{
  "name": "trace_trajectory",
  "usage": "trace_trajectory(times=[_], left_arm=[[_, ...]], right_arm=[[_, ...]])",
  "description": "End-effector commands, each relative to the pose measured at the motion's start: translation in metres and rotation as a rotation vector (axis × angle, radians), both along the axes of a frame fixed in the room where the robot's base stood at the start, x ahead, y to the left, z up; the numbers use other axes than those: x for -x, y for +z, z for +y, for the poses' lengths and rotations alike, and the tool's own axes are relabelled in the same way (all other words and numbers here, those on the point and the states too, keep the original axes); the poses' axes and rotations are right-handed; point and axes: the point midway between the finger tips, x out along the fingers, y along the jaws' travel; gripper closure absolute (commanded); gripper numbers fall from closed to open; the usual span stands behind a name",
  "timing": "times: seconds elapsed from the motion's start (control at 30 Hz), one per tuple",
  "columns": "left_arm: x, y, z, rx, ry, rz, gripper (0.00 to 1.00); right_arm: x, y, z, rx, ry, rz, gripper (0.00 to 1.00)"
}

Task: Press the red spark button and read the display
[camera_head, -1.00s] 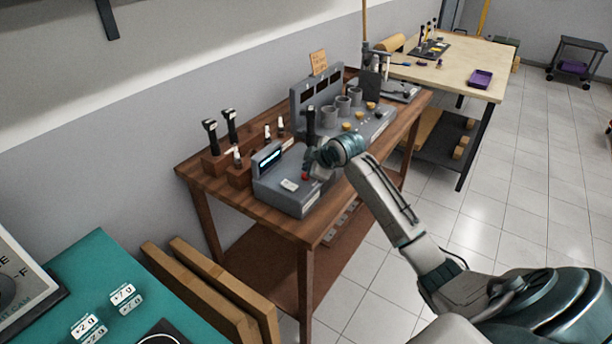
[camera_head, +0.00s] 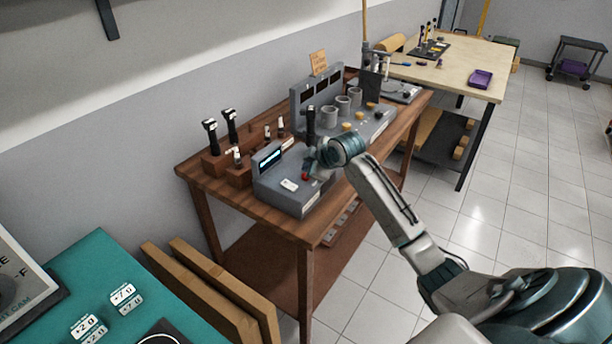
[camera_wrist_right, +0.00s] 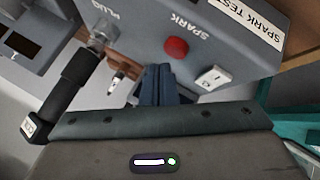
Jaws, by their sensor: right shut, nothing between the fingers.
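The grey spark tester (camera_head: 290,206) sits on the near end of the wooden bench. Its red spark button (camera_wrist_right: 176,47) shows clearly in the wrist view beside the printed word SPARK; in the head view the button (camera_head: 305,176) is a small red spot beside the gripper. The lit display (camera_head: 269,157) stands at the tester's back left; its reading is too small to make out. My right gripper (camera_wrist_right: 160,84) is shut and empty, its tips just short of the button in the wrist view, apparently apart from it. My left gripper is out of view.
A black-handled part (camera_wrist_right: 75,82) stands upright at the tester's PLUG spot, close beside my right gripper. A wooden rack (camera_head: 214,168) with black-topped parts is at the left. A grey unit with cups (camera_head: 372,128) stands behind. A white switch (camera_wrist_right: 212,78) is near the button.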

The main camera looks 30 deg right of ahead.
Motion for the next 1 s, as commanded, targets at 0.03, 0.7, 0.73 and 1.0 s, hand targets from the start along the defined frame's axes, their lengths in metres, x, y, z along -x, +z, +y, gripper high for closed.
trace_trajectory(times=[0.03, 0.7, 0.73, 1.0], left_arm=[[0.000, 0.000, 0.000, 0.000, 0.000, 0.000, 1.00], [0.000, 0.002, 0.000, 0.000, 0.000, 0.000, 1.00], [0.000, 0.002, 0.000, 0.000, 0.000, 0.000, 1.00], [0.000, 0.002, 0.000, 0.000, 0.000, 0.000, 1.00]], right_arm=[[0.000, 0.000, 0.000, 0.000, 0.000, 0.000, 1.00], [0.000, -0.008, 0.000, 0.000, 0.000, 0.000, 1.00], [0.000, -0.008, 0.000, 0.000, 0.000, 0.000, 1.00], [0.000, -0.010, 0.000, 0.000, 0.000, 0.000, 1.00]])
